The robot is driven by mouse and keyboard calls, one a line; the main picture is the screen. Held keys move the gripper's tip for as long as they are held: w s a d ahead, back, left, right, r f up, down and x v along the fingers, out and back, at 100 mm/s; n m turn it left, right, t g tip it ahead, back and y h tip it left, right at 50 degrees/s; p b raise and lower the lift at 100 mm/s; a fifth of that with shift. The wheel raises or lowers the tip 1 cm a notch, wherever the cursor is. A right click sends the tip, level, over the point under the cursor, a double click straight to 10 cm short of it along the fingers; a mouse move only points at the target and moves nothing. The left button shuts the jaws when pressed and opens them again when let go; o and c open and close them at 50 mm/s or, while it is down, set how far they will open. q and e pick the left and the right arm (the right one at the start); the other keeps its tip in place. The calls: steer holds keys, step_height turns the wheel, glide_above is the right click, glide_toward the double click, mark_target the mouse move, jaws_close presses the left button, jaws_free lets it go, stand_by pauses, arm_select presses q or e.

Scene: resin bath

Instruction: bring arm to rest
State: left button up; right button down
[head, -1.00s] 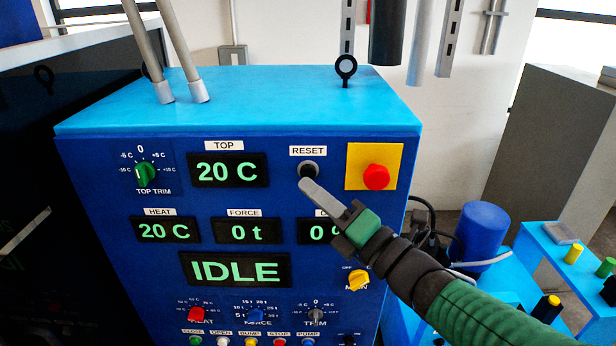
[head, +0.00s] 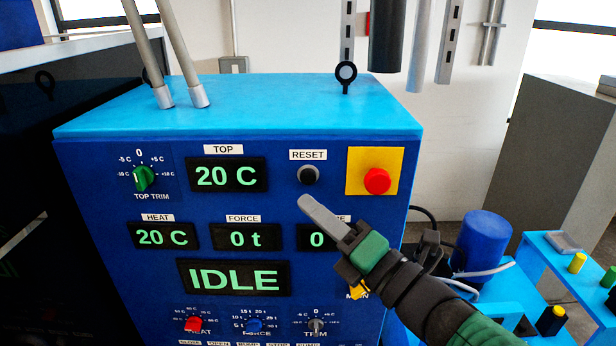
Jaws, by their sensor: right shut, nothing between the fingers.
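My right gripper (head: 306,203) comes in from the lower right in the head view. Its fingers are closed together with nothing between them, and the tip points up and left. It is in front of the blue control cabinet (head: 100,210), below the black RESET button (head: 307,175) and apart from it in the picture. My right arm covers part of the small display at the right and part of the yellow MAIN switch (head: 360,290). My left gripper is not in view.
The cabinet has a red button (head: 377,181) on a yellow plate, a green TOP TRIM knob (head: 142,179) and an IDLE display (head: 234,278). A blue cylinder (head: 483,243) and a light-blue bench (head: 590,293) stand at the right. A grey cabinet (head: 560,150) stands behind.

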steer(key=w+d+f+m+g+h+b, duration=0.1)
steer(key=d+f+m+h+b, duration=0.1)
steer(key=d+f+m+h, duration=0.65)
steer(key=w+d+f+m+g+b, duration=0.15)
steer(key=f+m, duration=0.35)
steer(key=f, duration=0.8)
steer(key=d+f+m+g+h+b, duration=0.1)
steer(key=d+f+m+h+b, duration=0.3)
steer(key=f+m, duration=0.45)
steer(key=s+d+f+m+g+h+b, duration=0.1)
steer(key=s+f+m+g, duration=0.3)
steer(key=s+f, duration=0.4)
steer(key=s+d+f+m+g+h+b, duration=0.1)
steer(key=s+d+f+m+g+b, duration=0.1)
steer(key=s+f+m, duration=0.5)
step_height(320, 180, down, 6)
steer(key=s+d+g, duration=0.1)
steer(key=s+g, duration=0.1)
steer(key=shift+s+d+f+g, duration=0.15)
steer(key=shift+s+d+g, duration=0.1)
steer(key=shift+d+g, duration=0.1)
